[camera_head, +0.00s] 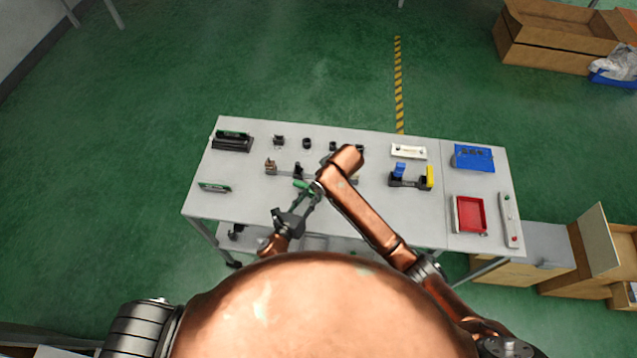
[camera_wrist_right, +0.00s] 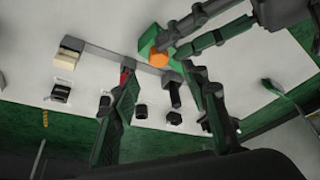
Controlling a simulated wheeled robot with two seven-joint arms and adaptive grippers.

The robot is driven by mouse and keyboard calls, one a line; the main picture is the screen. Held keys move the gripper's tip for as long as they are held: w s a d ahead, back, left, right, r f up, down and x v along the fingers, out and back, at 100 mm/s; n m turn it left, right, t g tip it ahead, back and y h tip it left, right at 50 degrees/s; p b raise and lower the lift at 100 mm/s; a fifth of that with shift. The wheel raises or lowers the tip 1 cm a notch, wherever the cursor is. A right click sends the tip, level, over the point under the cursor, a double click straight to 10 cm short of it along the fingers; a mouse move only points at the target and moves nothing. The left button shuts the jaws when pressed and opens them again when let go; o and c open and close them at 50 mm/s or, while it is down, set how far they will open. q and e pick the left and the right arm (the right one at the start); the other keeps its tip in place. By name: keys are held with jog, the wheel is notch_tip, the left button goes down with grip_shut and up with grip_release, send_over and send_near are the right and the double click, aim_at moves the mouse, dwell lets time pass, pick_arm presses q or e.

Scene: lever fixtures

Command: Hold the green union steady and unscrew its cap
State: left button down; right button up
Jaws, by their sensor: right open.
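The green union (camera_head: 301,185) stands near the front of the bench, left of its middle. In the right wrist view the green union (camera_wrist_right: 148,40) shows an orange part (camera_wrist_right: 158,60) facing me, which may be its cap. My left gripper (camera_head: 308,198) reaches up from the front to the union. In the right wrist view the left gripper (camera_wrist_right: 180,40) has its fingers on either side of the green body. My right gripper (camera_wrist_right: 157,74) is open, with its fingertips spread near the orange part and nothing clearly between them. In the head view my right arm hides much of it.
A fixture with a blue lever (camera_head: 399,169) and yellow block stands right of my right arm. A red tray (camera_head: 469,214) and a blue tray (camera_head: 473,157) lie further right. Several small black parts (camera_head: 306,143) line the back. The bench's front left is mostly clear.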

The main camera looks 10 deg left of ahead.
jog(key=x, duration=0.7)
jog(key=shift+f, duration=0.25)
jog(key=shift+c, duration=0.7)
grip_shut()
jog(key=c, duration=1)
grip_release()
jog(key=n+g, duration=0.1)
jog(key=n, duration=0.2)
jog(key=shift+w+y, duration=0.15)
jog(key=shift+y, duration=0.25)
jog(key=shift+a+n+g, duration=0.1)
jog(key=shift+n+g, duration=0.4)
jog(key=shift+n, duration=0.7)
jog(key=o, duration=1.3)
jog(key=shift+f, duration=0.1)
jog(key=shift+d, duration=0.2)
jog(key=shift+r, duration=1.65)
